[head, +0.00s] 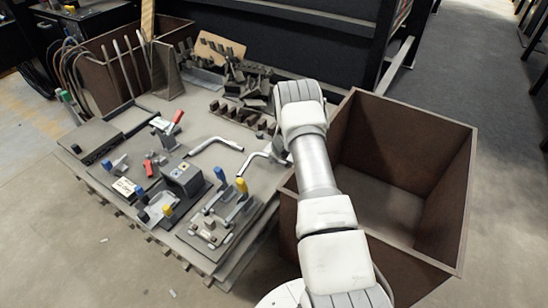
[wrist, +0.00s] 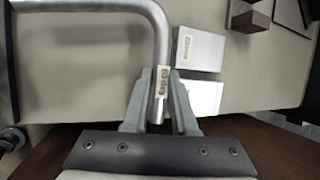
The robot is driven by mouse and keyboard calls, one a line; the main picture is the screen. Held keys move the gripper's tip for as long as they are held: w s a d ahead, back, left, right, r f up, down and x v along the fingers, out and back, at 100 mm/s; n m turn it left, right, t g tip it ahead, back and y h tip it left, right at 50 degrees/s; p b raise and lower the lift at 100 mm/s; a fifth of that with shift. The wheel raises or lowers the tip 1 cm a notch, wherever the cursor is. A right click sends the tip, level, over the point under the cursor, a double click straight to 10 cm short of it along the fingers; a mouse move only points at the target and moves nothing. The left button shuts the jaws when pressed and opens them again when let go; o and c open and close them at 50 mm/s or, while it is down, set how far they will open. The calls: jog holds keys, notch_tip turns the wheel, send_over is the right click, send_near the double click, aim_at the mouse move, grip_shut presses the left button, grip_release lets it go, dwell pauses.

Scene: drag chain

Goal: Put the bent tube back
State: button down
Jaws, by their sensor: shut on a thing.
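A grey bent metal tube (wrist: 157,38) runs across the top of the wrist view and curves down between my fingers. My gripper (wrist: 161,98) is shut on its straight end, next to a small printed label. In the head view the held tube (head: 251,157) is near the right edge of the work table, with my gripper (head: 279,150) at its right end, partly hidden by my arm. A second bent tube (head: 215,142) lies to its left on the table. I cannot tell whether the held tube touches the table.
A pale labelled block (wrist: 198,48) is just right of the tube. A large brown open bin (head: 390,205) stands right of the table (head: 203,163). Clamps and fixtures (head: 185,180) crowd the front left; dark metal blocks (head: 245,90) lie at the back.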

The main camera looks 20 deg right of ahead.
jog(key=shift+f+b, duration=0.85)
jog(key=shift+f, duration=0.4)
dwell(0.5)
jog(key=c, duration=0.6)
grip_release()
jog(key=shift+c, duration=0.2)
jog(key=shift+s+a+f, duration=0.1)
jog(key=shift+f, duration=0.05)
jog(key=p+v, duration=0.3)
jog(key=v, duration=1.4)
jog(key=shift+r+p, duration=0.4)
jog(key=shift+r, duration=0.05)
